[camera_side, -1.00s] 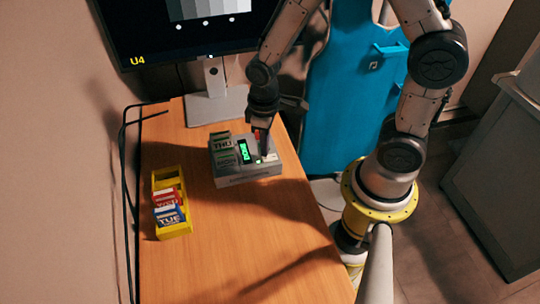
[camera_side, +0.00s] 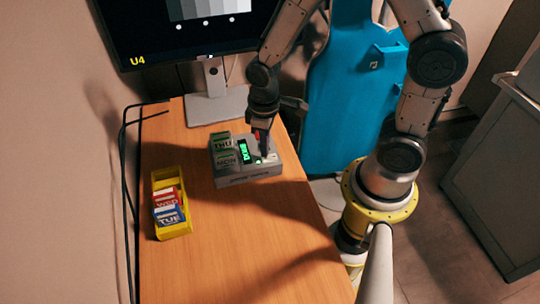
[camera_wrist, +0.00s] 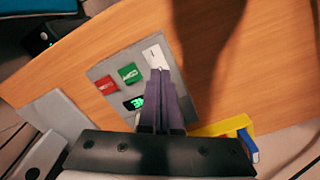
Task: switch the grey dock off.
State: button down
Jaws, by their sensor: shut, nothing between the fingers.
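The grey dock (camera_side: 250,181) stands on the wooden table, with a lit green display (camera_side: 243,151) on its top. In the wrist view its grey top (camera_wrist: 181,72) carries a red square (camera_wrist: 107,85), a green square (camera_wrist: 130,73), a white piece (camera_wrist: 154,53) and the display (camera_wrist: 134,103). I cannot read the display or the labels. My gripper (camera_side: 264,156) is shut and empty, low over the dock's right part. Its fingertips (camera_wrist: 160,71) overlap the white piece's lower end; contact is unclear.
A yellow tray (camera_side: 176,230) with red WED and blue TUE cassettes stands left of the dock. A monitor (camera_side: 180,55) on a stand (camera_side: 215,105) is behind. Black cables run along the table's left edge. The front table is clear.

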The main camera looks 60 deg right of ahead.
jog(key=shift+f, duration=0.75)
dwell(0.4)
jog(key=shift+r, duration=3.5)
